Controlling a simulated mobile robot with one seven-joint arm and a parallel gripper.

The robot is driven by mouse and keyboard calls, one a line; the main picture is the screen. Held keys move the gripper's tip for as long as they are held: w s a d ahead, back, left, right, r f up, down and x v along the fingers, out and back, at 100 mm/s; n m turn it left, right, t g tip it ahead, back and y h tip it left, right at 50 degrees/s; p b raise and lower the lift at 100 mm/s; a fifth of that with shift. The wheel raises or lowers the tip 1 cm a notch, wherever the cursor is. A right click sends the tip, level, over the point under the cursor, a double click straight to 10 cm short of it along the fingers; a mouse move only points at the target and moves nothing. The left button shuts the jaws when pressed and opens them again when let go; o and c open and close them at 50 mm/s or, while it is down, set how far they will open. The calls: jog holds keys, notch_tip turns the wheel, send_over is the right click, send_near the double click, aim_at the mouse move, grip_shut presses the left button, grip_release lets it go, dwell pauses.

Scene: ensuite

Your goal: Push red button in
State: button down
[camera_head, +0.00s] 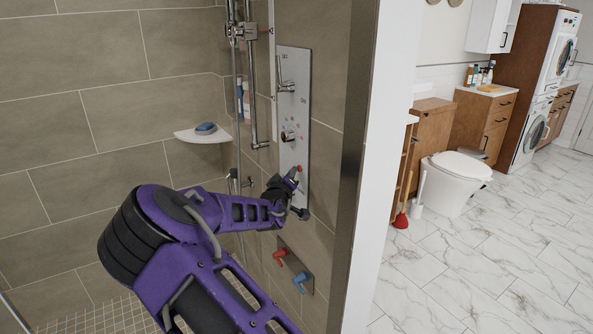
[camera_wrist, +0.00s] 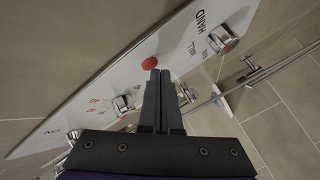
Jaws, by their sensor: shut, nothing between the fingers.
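The red button (camera_wrist: 149,63) is a small round knob on a pale shower panel (camera_wrist: 110,85) in the wrist view. In the head view the button (camera_head: 299,168) is a small red spot low on the tall panel (camera_head: 293,60), partly hidden by my gripper. My gripper (camera_wrist: 160,73) is shut and empty, its two dark fingers side by side. The fingertips end right beside the button, slightly to its right in the wrist view. I cannot tell whether they touch it. In the head view my gripper (camera_head: 291,180) is at the panel's lower part.
The panel also carries metal handles (camera_head: 287,87) and a knob (camera_head: 288,136). Below it is a plate with a red tap (camera_head: 280,257) and a blue tap (camera_head: 302,281). A shower rail (camera_head: 251,90) stands left. A white wall edge (camera_head: 372,180) is right of the shower.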

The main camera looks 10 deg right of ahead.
jog(key=shift+a, duration=0.1)
jog(key=shift+s+a, duration=0.3)
jog(key=shift+a, duration=0.4)
jog(key=shift+s+a+p, duration=0.1)
jog(key=shift+s+a, duration=0.15)
jog(key=shift+a, duration=0.55)
jog(key=shift+s+a+p, duration=0.1)
jog(key=shift+s+a, duration=0.15)
jog(key=shift+a, duration=0.55)
jog(key=shift+s+a+p, duration=0.1)
jog(key=shift+s+a, duration=0.15)
jog(key=shift+a, duration=0.55)
